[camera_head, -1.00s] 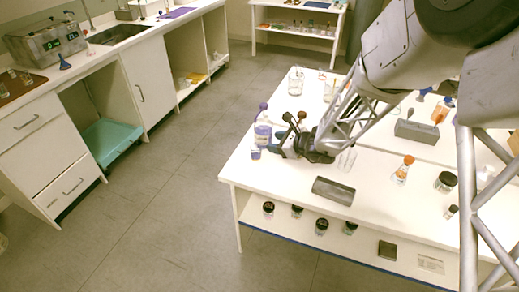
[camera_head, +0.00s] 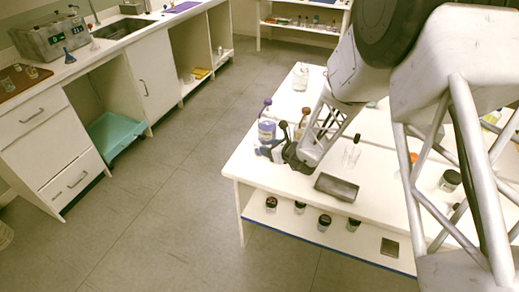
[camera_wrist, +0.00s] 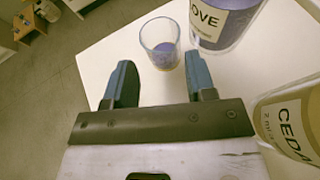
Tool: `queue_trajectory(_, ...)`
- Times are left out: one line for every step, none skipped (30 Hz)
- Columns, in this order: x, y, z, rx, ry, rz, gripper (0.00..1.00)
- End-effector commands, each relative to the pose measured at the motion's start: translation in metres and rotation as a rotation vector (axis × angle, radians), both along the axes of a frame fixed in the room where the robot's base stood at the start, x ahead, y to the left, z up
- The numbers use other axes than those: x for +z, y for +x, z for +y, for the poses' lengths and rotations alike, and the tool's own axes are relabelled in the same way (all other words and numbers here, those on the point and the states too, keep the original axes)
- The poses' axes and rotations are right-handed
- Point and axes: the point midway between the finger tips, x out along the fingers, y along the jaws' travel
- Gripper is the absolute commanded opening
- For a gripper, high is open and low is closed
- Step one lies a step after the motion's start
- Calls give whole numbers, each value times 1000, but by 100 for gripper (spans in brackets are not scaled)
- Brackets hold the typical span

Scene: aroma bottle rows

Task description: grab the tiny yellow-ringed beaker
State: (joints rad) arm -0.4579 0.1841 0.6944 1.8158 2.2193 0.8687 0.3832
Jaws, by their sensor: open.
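The small clear glass beaker (camera_wrist: 160,42) stands on the white table in the wrist view. It has a purple-blue patch inside and a yellowish band near its base. My gripper (camera_wrist: 159,63) is open, with its two blue fingers apart and nothing between them. The beaker is just beyond the fingertips, roughly centred on the gap. In the head view my gripper (camera_head: 268,150) is low over the table's left part. The beaker cannot be made out clearly there.
A bottle labelled "CEDA" (camera_wrist: 290,120) is right of my gripper. A dark grey block (camera_head: 336,187) lies near the table's front edge. Table to the beaker's left is bare.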

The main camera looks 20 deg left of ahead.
Motion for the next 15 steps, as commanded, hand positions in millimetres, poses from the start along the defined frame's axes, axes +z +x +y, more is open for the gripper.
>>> queue_trajectory(-2, 1, 3, 1, 0, 0, 51)
queue_trajectory(-3, 2, 5, 1, -1, 1, 51)
queue_trajectory(-4, 3, 7, 1, 0, 0, 51)
queue_trajectory(-4, 4, 9, 1, 0, -1, 51)
queue_trajectory(-5, 5, 11, 1, 0, -1, 51)
queue_trajectory(-6, 6, 14, 1, 0, -1, 51)
queue_trajectory(-6, 6, 15, 1, 0, -1, 51)
queue_trajectory(-7, 7, 17, 1, 0, -1, 51)
queue_trajectory(-8, 7, 18, 1, 0, -1, 51)
queue_trajectory(-8, 8, 19, 1, 0, -1, 51)
queue_trajectory(-8, 8, 19, 1, 0, -1, 51)
queue_trajectory(-8, 8, 19, 1, 0, -1, 51)
queue_trajectory(-8, 8, 19, 1, 0, -1, 51)
queue_trajectory(-8, 8, 19, 1, 0, -1, 51)
queue_trajectory(-8, 8, 19, 0, 0, -1, 51)
